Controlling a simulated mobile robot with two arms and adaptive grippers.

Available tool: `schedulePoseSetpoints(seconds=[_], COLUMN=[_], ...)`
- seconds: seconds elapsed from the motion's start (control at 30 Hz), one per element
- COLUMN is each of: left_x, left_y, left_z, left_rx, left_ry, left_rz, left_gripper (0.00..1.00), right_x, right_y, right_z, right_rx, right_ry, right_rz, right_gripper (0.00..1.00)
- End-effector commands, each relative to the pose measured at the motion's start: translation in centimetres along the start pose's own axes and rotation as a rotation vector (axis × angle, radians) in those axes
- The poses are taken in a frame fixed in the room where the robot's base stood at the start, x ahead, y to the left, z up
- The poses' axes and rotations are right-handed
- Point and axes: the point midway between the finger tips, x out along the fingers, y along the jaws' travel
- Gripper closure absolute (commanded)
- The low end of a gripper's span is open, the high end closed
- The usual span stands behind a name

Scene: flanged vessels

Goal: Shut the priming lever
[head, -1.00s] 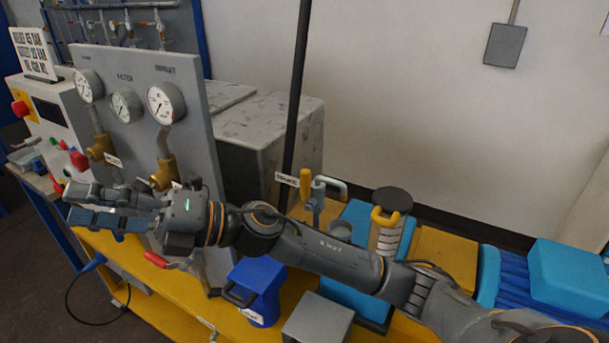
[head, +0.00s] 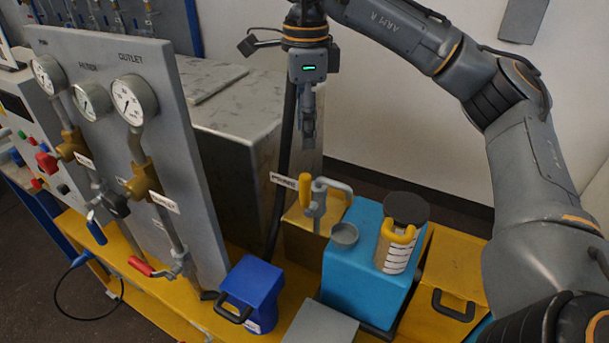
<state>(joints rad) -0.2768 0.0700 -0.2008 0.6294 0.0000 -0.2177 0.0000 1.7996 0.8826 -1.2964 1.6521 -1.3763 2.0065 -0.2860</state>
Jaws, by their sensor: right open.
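The priming lever (head: 305,190) has a yellow grip and stands upright. It is beside a grey bent pipe (head: 332,185) with a white label plate (head: 284,180) to its left. My right gripper (head: 309,143) points down with its fingers seen nearly edge-on. It is above the lever in the picture and apart from it. It is open and holds nothing visible. My left gripper is out of view.
A light blue tank (head: 345,275) with a small grey cup (head: 344,235) and a yellow-handled cylinder (head: 395,252) stands right of the lever. A blue can (head: 252,292) is in front.

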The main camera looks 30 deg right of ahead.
Motion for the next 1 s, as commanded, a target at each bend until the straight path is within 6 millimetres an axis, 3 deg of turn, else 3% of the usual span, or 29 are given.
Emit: schedulePoseSetpoints(seconds=[0.1, 0.33, 0.47, 0.63, 0.77, 1.0], left_x=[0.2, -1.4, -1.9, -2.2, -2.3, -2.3], left_y=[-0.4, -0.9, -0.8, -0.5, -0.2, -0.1], left_z=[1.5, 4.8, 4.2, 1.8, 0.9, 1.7], left_rx=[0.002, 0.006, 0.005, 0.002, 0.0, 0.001], left_ry=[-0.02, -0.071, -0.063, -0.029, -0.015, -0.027], left_rz=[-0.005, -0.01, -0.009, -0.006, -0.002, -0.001], left_gripper=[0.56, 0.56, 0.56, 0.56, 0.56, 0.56], right_x=[2.2, 6.8, 9.3, 11.7, 12.7, 13.0], right_y=[0.1, 0.1, 0.1, 0.1, 0.1, 0.1], right_z=[0.0, 0.0, 0.1, 0.1, 0.2, 0.2], right_rx=[-0.002, 0.0, -0.001, -0.001, -0.001, -0.002], right_ry=[0.002, 0.002, 0.0, -0.002, -0.004, -0.004], right_rz=[0.006, 0.005, 0.005, 0.005, 0.002, 0.002], right_gripper=[0.56, 0.56, 0.56, 0.56, 0.56, 0.56])
